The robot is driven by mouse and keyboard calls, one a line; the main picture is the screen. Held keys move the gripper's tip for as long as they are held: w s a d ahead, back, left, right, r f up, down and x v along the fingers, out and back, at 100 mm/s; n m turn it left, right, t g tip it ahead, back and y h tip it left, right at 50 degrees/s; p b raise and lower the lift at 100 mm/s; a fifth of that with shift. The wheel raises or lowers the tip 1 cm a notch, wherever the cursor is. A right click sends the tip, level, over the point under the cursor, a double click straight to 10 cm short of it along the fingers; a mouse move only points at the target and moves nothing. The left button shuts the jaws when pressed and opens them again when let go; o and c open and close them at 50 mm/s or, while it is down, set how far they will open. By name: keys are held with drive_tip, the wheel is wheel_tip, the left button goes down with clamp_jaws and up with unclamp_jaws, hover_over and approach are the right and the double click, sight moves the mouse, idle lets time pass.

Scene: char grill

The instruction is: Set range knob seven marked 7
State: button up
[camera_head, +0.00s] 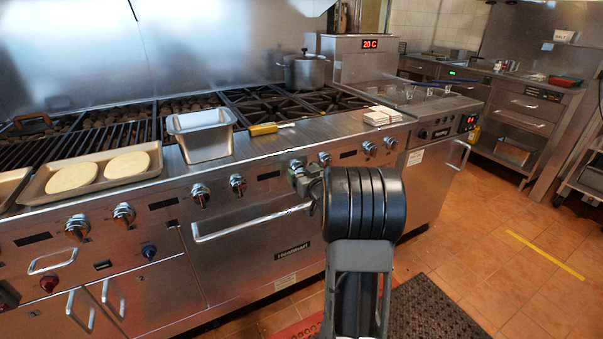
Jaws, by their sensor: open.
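A row of several silver range knobs runs along the front panel of the range (250,224). Their number marks are too small to read, so I cannot tell which one is marked 7. One knob (296,166) sits just behind my gripper (303,184), with another knob (324,159) just right of it. Two more knobs (369,148) (390,142) are farther right, past my dark wrist. My gripper is open and mostly hidden by the wrist. I cannot tell whether it touches the knob behind it.
An oven door handle (250,222) juts out below the knobs. A tray (105,180) with two pale rounds, a metal pan (203,135) and a yellow-handled tool (268,128) sit on top. A pot (305,72) stands behind. Tiled floor (500,270) lies open at right.

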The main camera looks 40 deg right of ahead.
drive_tip(key=shift+w, duration=0.3)
drive_tip(key=c, duration=0.9)
